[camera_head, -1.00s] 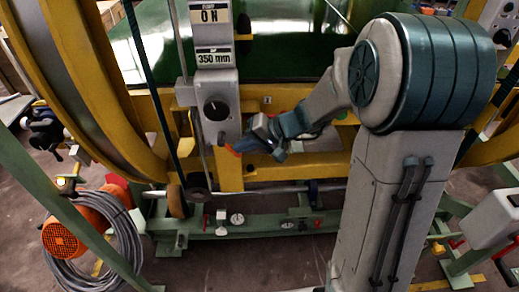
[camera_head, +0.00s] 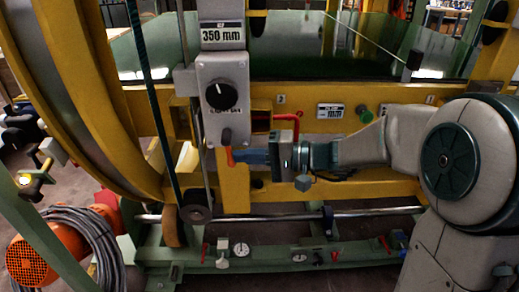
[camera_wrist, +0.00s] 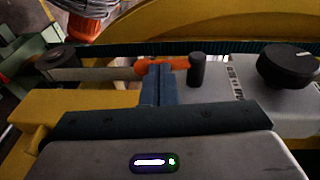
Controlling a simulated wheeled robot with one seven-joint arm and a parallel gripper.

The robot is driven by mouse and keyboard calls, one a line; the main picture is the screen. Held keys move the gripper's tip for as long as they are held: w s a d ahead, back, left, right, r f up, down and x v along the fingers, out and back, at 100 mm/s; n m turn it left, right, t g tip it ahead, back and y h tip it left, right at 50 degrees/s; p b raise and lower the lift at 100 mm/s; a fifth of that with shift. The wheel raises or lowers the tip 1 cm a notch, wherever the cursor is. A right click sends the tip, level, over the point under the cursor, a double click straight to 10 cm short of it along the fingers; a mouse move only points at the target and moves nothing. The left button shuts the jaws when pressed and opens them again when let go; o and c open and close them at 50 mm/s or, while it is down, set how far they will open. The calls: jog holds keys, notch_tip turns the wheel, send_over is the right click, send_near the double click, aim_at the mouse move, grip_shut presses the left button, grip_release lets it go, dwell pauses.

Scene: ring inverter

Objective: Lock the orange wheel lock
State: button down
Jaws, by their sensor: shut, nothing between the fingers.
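The orange wheel lock (camera_head: 229,156) is a small orange lever with a dark grey knob, low on the grey control box. It hangs roughly downward from the knob in the head view. In the wrist view the orange lever (camera_wrist: 180,64) runs across beyond my fingertips, towards a black cylinder on the box. My gripper (camera_head: 241,157) reaches in from the right with its blue fingers shut and empty. Its fingertips are right beside the lever; I cannot tell whether they touch. The fingers (camera_wrist: 160,78) hide part of the lever in the wrist view.
The grey control box (camera_head: 224,120) carries a black dial (camera_head: 221,95) above the lock and a 350 mm label. A yellow ring (camera_head: 90,90) stands at the left. A red bent handle (camera_head: 293,122) sits just above my gripper. A yellow beam runs behind.

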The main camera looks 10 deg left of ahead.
jog(key=shift+a+f+b, duration=0.2)
jog(key=shift+f+b, duration=0.1)
jog(key=shift+b, duration=0.45)
jog(key=shift+a, duration=0.1)
jog(key=d+p, duration=0.1)
jog(key=d, duration=1.3)
jog(key=shift+s, duration=0.25)
